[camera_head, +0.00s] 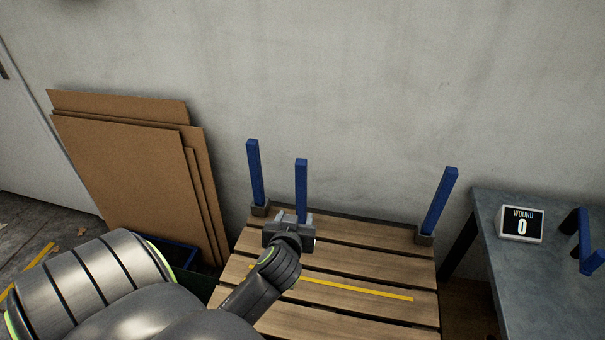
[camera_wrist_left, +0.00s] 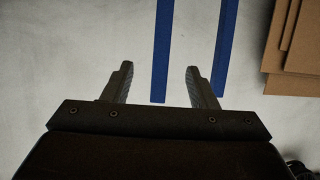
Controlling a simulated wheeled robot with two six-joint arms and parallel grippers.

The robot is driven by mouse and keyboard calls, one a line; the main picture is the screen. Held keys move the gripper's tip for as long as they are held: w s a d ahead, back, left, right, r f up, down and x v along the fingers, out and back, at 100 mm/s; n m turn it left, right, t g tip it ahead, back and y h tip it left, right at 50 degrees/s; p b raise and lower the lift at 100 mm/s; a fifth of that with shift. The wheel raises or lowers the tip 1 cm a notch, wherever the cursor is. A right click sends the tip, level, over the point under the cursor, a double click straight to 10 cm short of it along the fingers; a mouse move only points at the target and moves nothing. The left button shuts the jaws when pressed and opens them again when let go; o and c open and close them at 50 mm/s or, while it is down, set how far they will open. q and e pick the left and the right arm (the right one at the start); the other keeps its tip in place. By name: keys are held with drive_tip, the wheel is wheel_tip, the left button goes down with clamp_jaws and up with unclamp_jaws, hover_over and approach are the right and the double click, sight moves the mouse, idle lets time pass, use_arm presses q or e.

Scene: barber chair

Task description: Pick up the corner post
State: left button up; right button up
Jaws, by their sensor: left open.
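In the head view, a blue corner post (camera_head: 301,188) rises just behind my left gripper (camera_head: 290,220), its lower part hidden by the gripper. Two more blue posts stand in brackets at the pallet's back corners: one at the left (camera_head: 255,172) and one at the right (camera_head: 440,200), leaning right in the picture. In the left wrist view my left gripper (camera_wrist_left: 158,68) is open. A blue post (camera_wrist_left: 162,50) shows in the gap between its fingers, with clear space on both sides. My right gripper is not in view.
The wooden pallet (camera_head: 350,265) has a yellow strip (camera_head: 340,283) across it. Cardboard sheets (camera_head: 120,160) lean on the wall at left.

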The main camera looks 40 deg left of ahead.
sight(301, 196)
use_arm(q)
drive_tip(key=x, duration=0.8)
drive_tip(key=shift+w+a+f, duration=0.1)
drive_tip(key=shift+w+a, duration=0.05)
drive_tip(key=shift+w+a+f, duration=0.3)
drive_tip(key=shift+w+a, duration=0.05)
drive_tip(key=shift+w, duration=0.15)
drive_tip(key=shift+w+a+f, duration=0.1)
drive_tip(key=shift+w+a, duration=0.1)
drive_tip(key=shift+w, duration=0.1)
drive_tip(key=shift+w+a, duration=0.25)
drive_tip(key=x, duration=0.4)
drive_tip(key=shift+a+p, duration=0.15)
drive_tip(key=shift+p, duration=0.25)
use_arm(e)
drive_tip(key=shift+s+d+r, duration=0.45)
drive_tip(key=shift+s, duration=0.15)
use_arm(q)
clamp_jaws()
